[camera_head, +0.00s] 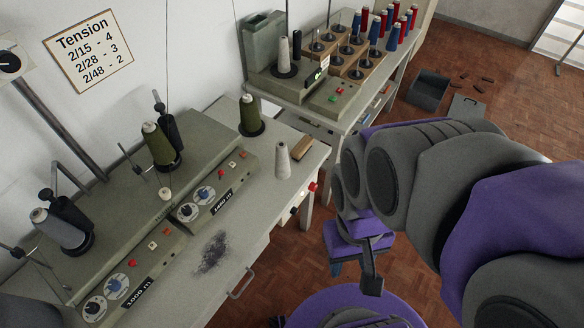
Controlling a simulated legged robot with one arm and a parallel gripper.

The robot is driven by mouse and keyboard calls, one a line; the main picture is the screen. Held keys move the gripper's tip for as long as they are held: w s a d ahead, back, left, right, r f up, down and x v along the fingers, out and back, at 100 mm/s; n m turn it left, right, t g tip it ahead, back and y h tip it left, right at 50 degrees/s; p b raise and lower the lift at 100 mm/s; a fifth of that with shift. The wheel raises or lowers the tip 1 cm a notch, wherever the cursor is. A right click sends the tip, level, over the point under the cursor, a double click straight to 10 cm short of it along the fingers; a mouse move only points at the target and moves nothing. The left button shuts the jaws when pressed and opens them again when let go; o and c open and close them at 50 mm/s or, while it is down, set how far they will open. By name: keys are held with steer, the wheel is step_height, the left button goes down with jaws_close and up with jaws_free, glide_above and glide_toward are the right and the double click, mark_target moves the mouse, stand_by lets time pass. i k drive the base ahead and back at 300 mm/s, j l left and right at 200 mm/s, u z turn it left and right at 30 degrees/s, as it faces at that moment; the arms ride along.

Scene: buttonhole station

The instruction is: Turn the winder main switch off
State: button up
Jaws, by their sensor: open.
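The winder (150,215) is a grey-green bench machine at left. It has dials, small red and orange buttons and two "1000 m" labels. A red knob (313,187) sits at the bench's right front edge, with a small dark fitting (294,210) below it. A round black knob on a white wall plate (9,63) is at the upper left. I cannot tell for certain which of these is the main switch, nor its setting. My purple and grey gripper (354,274) is open and empty, right of the bench and apart from the red knob.
The bench (240,205) carries green and white thread cones, a wooden block (302,147) and a dark lint patch (212,252). A drawer handle (241,284) sticks out in front. A second bench behind holds spools. A grey bin (428,90) stands on the brick-patterned floor.

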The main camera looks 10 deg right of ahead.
mark_target(312, 187)
steer(key=k+j+z, duration=0.25)
steer(key=j, duration=0.25)
steer(key=k+j+z, duration=0.25)
steer(key=i+l+u, duration=0.5)
steer(key=i+l, duration=0.3)
steer(key=l, duration=0.35)
steer(key=k+l+u, duration=0.3)
steer(key=k+l, duration=0.15)
steer(key=k, duration=0.15)
